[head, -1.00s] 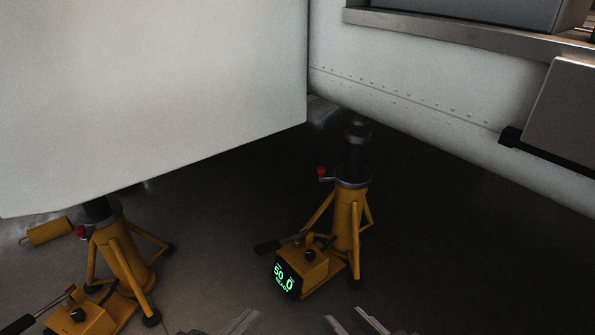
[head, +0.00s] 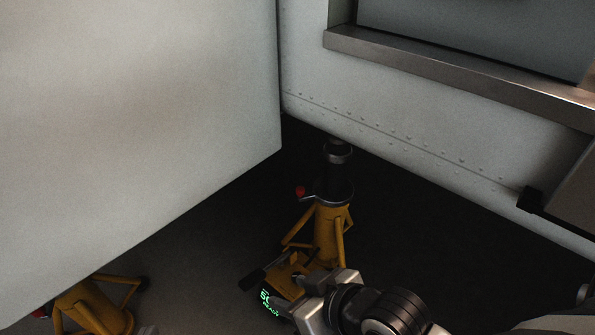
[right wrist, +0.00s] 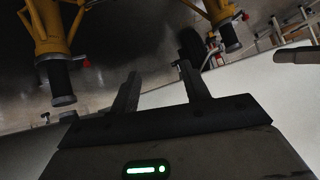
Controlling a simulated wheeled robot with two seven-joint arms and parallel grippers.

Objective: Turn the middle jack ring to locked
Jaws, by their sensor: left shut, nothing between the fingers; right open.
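A yellow jack (head: 326,235) stands right of centre in the head view, with a black column, a grey ring (head: 327,194) and a red knob (head: 300,191) at the ring's left. A second yellow jack (head: 90,305) is cut off at the lower left. I cannot tell which is the middle one. My right gripper (head: 318,300) overlaps the first jack's base in the head view; in the right wrist view it is open and empty (right wrist: 158,88). That view shows a jack (right wrist: 55,30) upside down, with a red knob. Only a sliver of my left gripper (head: 148,330) shows; it is shut.
A large pale panel (head: 130,120) fills the left of the head view. A riveted white hull (head: 420,150) and metal ledge (head: 450,75) overhang at the right. Dark floor lies right of the jack.

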